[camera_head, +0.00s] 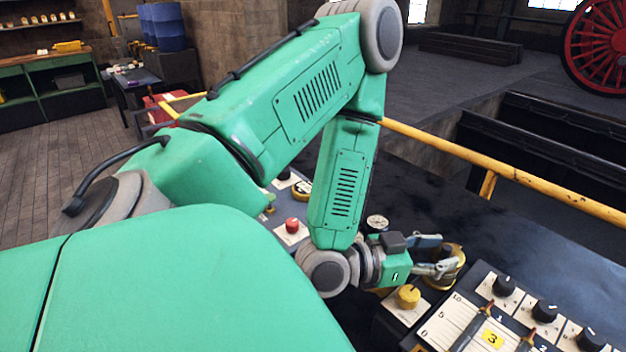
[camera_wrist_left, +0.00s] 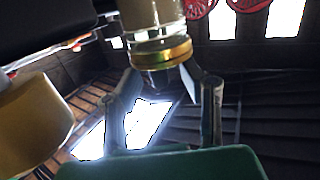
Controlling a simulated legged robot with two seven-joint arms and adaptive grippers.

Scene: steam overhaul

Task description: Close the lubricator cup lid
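The brass lubricator cup (camera_head: 447,270) stands on the dark console, partly hidden behind my left gripper (camera_head: 438,256). That gripper's fingers are spread and reach to the cup's left side and top. In the left wrist view the fingers (camera_wrist_left: 165,108) stand well apart, with nothing clearly clamped between them. A pale cylinder with a glass band and a brass ring (camera_wrist_left: 160,52), seemingly the cup, shows above and between them. I cannot tell the lid's position or whether a finger touches it. My right gripper is in neither view.
A yellow knob (camera_head: 408,296) sits just below my left gripper. A panel with black knobs (camera_head: 503,285) lies to the right. A red button (camera_head: 292,225) is left of my forearm. A yellow rail (camera_head: 500,168) runs behind the console.

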